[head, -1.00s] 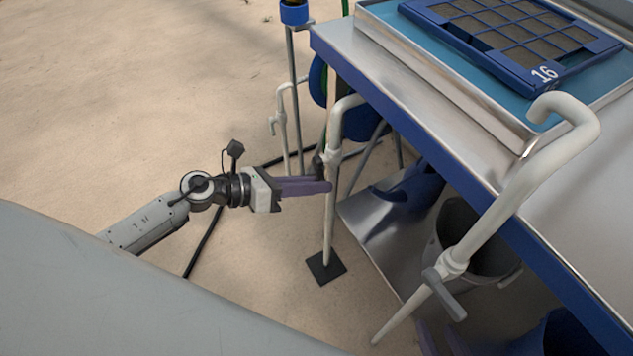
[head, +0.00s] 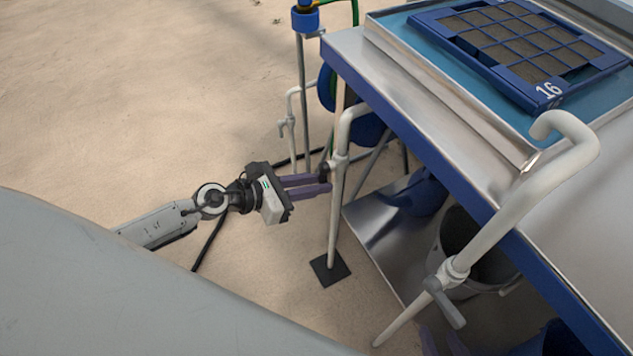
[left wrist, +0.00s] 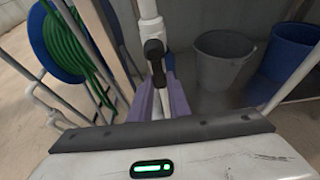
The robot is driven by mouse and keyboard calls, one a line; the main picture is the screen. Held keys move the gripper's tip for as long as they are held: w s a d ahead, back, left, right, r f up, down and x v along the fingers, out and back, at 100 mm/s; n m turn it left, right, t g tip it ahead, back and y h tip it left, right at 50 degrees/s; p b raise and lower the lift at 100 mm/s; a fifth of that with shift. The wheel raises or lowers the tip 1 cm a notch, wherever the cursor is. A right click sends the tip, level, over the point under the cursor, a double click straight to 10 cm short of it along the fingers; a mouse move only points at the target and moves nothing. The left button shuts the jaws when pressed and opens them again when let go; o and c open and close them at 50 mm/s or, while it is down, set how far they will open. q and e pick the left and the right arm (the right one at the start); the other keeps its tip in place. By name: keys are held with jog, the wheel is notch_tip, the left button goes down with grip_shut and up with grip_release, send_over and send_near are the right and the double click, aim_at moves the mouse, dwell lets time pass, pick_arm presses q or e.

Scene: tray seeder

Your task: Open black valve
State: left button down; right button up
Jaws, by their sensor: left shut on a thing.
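The black valve handle (head: 325,172) sits on an upright white pipe (head: 337,215) beside the blue-edged table. In the left wrist view the black handle (left wrist: 155,56) hangs down along the pipe between my fingers. My left gripper (head: 328,182) comes in from the left with purple fingers. It is shut on the handle, one finger on each side in the left wrist view (left wrist: 160,92). The fingers partly hide the handle. Purple fingers of my right gripper (head: 440,342) show at the bottom edge of the head view; their opening is unclear.
A nearer white pipe (head: 500,215) carries a grey handle (head: 445,303). The metal table (head: 430,105) holds a blue tray marked 16 (head: 545,92). A grey bucket (left wrist: 222,62), a blue bucket (left wrist: 292,50) and a green hose reel (left wrist: 62,42) stand nearby. Open sandy floor lies left.

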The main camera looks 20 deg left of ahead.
pick_arm(q)
jog(key=c, duration=1.7)
grip_release()
jog(key=shift+o, duration=0.2)
pick_arm(e)
jog(key=shift+r, duration=0.2)
pick_arm(q)
jog(key=shift+s+a, duration=0.1)
jog(key=b+v, duration=0.1)
jog(key=v, duration=0.9)
jog(key=shift+r, duration=0.15)
pick_arm(e)
jog(key=shift+s+a+f, duration=0.1)
jog(key=shift+f, duration=0.2)
